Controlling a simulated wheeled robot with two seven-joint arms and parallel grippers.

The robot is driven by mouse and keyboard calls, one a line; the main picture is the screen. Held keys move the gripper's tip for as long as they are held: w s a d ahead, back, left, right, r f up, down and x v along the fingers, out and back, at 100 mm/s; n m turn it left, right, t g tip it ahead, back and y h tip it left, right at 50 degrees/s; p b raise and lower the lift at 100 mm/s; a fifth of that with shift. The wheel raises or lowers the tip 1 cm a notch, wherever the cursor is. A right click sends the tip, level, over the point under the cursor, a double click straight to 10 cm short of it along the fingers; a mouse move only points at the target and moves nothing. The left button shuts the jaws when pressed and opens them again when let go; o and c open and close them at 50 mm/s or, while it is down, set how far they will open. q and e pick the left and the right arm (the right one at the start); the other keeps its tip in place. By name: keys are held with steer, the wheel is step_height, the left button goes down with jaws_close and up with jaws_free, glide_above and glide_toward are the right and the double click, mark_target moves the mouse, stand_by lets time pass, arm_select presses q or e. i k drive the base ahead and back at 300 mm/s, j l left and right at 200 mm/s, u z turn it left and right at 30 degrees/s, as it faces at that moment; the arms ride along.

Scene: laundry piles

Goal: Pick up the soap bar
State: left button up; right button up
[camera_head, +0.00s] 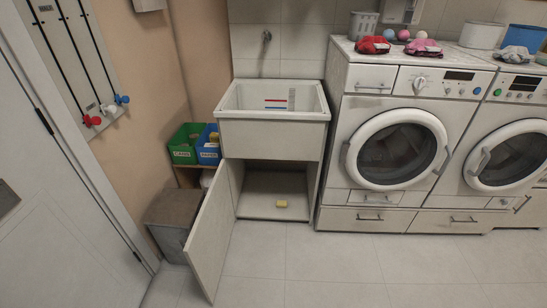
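A small yellow soap bar (282,203) lies on the floor of the open cabinet (262,185) under the utility sink, near its front edge. The cabinet door (212,236) is swung open toward the left front. Nothing covers the soap bar from this view. Neither of my grippers shows in the head view.
The sink (272,135) stands above the cabinet, with a green bin (186,153) and a blue bin (208,155) to its left. A grey box (172,222) sits behind the door. Washing machines (400,140) stand to the right. The tiled floor (360,262) in front is clear.

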mark_target(279, 203)
steer(key=i+z, duration=0.15)
steer(key=i, duration=0.4)
steer(key=i+j+z, duration=0.15)
steer(key=i, duration=0.4)
steer(key=i+j+z, duration=0.15)
steer(key=i, duration=0.4)
steer(key=j, duration=0.1)
